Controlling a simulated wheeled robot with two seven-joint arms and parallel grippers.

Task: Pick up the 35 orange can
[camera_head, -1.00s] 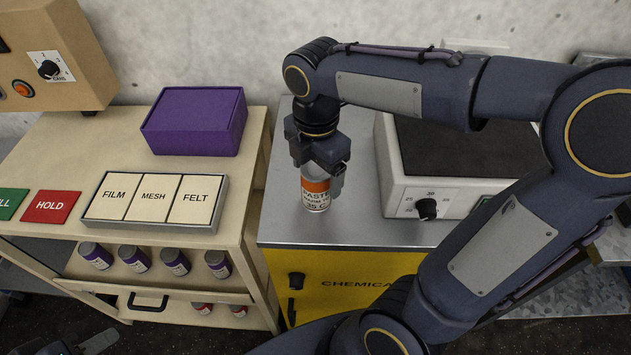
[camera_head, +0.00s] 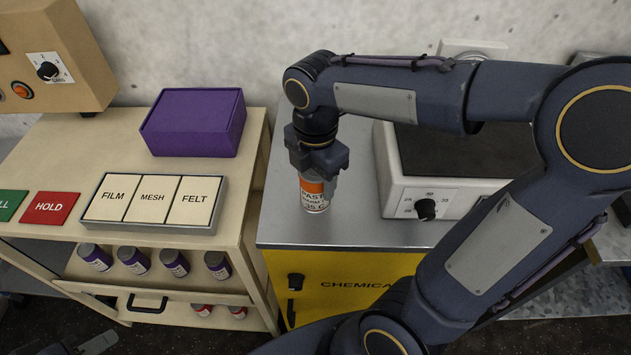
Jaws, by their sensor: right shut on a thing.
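The orange and white can (camera_head: 315,194), labelled "PASTE" and "35", is upright at the metal top of the yellow chemical cabinet. My right gripper (camera_head: 317,174) comes down from above and is shut on the can's upper part, which the fingers hide. I cannot tell whether the can's base touches the cabinet top. A dark part at the bottom left edge (camera_head: 98,343) looks like my left gripper; it is mostly cut off.
A hot plate with a knob (camera_head: 426,210) stands right of the can. On the left, a beige bench holds a purple box (camera_head: 195,122), a FILM/MESH/FELT tray (camera_head: 100,217) and a red HOLD pad (camera_head: 50,208). Purple-labelled jars (camera_head: 134,260) stand on the shelf below.

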